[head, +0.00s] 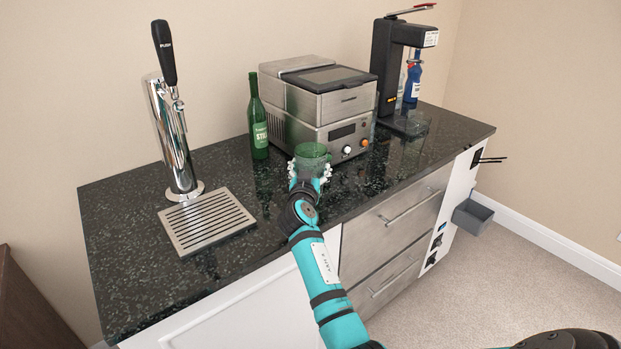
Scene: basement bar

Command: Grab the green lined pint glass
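The green pint glass (311,152) stands upright at the counter's front middle, before the steel appliance. Its lower part is hidden behind my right gripper (310,174). My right arm reaches in from the bottom of the head view, and the gripper's fingers show at the left and right sides of the glass. I cannot tell whether they press on it or only surround it, nor whether the base of the glass touches the counter. Lines on the glass are too small to make out. My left gripper is not in view.
A green bottle (258,125) stands left of the steel appliance (320,100). A beer tap (173,130) and drip tray (207,221) are at the left. A black dispenser (386,70) with a blue bottle (413,82) is at the back right. The dark counter (120,230) is clear at its left end.

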